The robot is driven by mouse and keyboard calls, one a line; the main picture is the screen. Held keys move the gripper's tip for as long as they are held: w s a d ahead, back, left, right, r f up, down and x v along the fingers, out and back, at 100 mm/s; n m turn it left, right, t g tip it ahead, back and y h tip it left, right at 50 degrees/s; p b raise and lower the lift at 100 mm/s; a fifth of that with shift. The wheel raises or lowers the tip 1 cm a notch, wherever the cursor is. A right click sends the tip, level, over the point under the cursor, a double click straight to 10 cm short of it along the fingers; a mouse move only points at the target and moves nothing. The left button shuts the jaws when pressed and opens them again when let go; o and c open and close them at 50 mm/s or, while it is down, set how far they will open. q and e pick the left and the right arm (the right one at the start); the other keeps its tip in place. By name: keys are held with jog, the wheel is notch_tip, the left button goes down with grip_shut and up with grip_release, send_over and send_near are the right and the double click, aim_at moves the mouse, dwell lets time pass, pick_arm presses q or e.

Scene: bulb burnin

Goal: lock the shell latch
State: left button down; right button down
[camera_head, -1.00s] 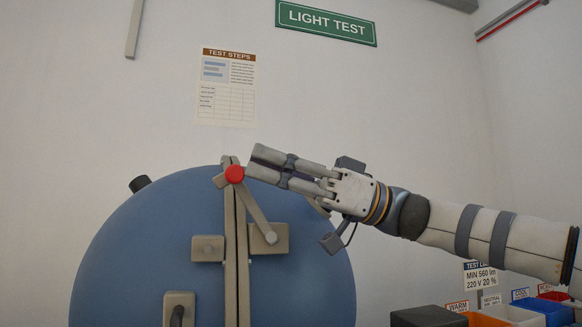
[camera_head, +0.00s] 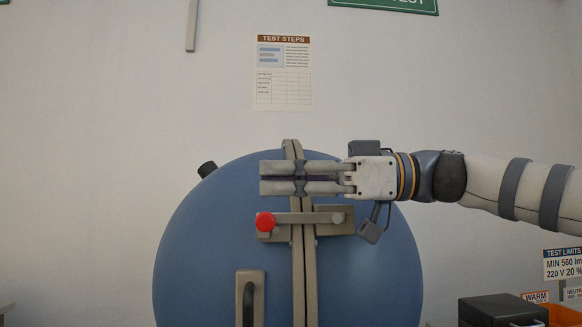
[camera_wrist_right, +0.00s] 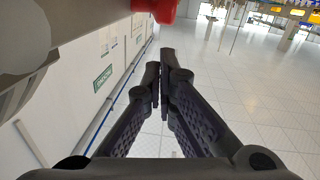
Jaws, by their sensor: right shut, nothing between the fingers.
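The blue round shell (camera_head: 215,245) has a vertical grey seam flange (camera_head: 298,262). The shell latch is a grey lever (camera_head: 305,218) pivoted on the right plate (camera_head: 338,228). It lies about level across the seam, and its red knob (camera_head: 264,221) is at the left plate (camera_head: 274,237). Whether it is fully seated cannot be told. My right gripper (camera_head: 265,178) is shut and empty, pointing left just above the lever. In the right wrist view the right gripper (camera_wrist_right: 161,90) is before a red knob (camera_wrist_right: 158,8) at the top edge. My left gripper is not in view.
A grey handle (camera_head: 249,292) sits on the shell's lower left half. A black box (camera_head: 502,310) and an orange bin (camera_head: 565,317) stand at lower right. A test steps sheet (camera_head: 284,75) hangs on the wall behind. Space left of the shell looks clear.

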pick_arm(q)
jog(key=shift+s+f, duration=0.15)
pick_arm(e)
jog(key=shift+a+f, duration=0.25)
jog(key=shift+f, duration=0.3)
